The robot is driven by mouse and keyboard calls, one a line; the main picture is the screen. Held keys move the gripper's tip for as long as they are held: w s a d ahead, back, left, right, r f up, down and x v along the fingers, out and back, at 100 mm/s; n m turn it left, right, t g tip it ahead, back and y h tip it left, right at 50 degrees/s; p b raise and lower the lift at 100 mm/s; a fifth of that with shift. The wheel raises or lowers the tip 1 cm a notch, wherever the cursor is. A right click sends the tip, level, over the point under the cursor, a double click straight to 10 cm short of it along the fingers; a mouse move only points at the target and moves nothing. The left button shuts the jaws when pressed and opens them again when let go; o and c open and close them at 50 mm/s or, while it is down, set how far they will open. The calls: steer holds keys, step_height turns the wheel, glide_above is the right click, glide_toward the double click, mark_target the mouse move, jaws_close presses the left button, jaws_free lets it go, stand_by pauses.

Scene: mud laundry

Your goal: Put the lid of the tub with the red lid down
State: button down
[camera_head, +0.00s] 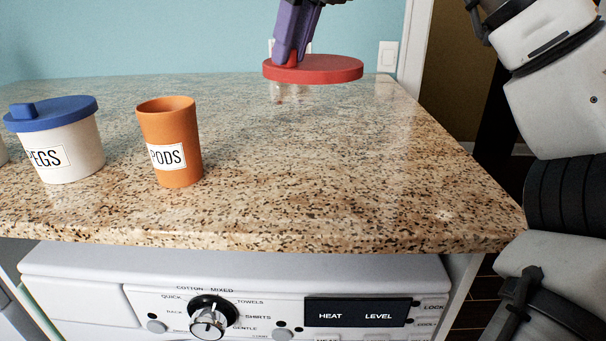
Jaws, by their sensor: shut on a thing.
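My gripper (289,62) has purple fingers and is shut on the red lid (325,70). It holds the round, flat lid level in the air above the back of the granite counter. The fingers hide most of the lid's knob. An open orange tub labelled PODS (171,145) stands upright on the counter, left of and nearer than the lid. No lid is on this tub.
A white tub labelled PEGS with a blue lid (66,112) stands left of the orange tub. The granite counter (330,170) is clear in the middle and right. A white washer (255,285) stands under its front edge. A wall with sockets is behind.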

step_height(320, 180, down, 16)
steer(key=shift+d+r+b, duration=0.1)
steer(key=shift+r+b, duration=0.15)
steer(key=shift+b, duration=0.05)
steer(key=shift+f, duration=0.2)
steer(key=c, duration=1.4)
jaws_free()
steer(key=shift+c, duration=0.2)
steer(key=shift+r, duration=0.15)
steer(key=shift+r, duration=0.25)
steer(key=v, duration=1.1)
steer(key=shift+r, duration=0.35)
